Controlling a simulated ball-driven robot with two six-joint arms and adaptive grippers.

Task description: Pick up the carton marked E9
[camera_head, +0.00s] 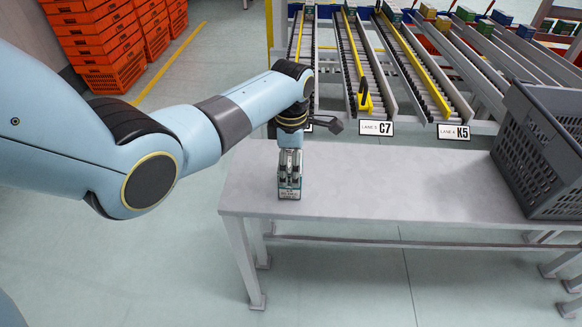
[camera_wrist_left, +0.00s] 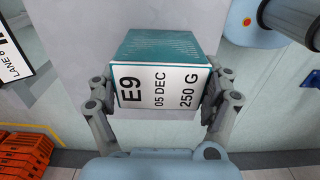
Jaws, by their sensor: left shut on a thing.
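The carton marked E9 (camera_wrist_left: 160,88) is teal with a white label reading E9, 05 DEC, 250 G. In the left wrist view it sits between the two fingers of my left gripper (camera_wrist_left: 162,98), which is shut on its sides. In the head view my left gripper (camera_head: 290,165) points down at the left end of the grey table, with the carton (camera_head: 289,193) at its fingertips. I cannot tell whether the carton touches the table top. My right gripper is not in view.
The grey table (camera_head: 400,185) is bare in its middle. A dark grey crate (camera_head: 530,145) stands at its right end. Orange totes (camera_head: 105,45) are stacked at the back left.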

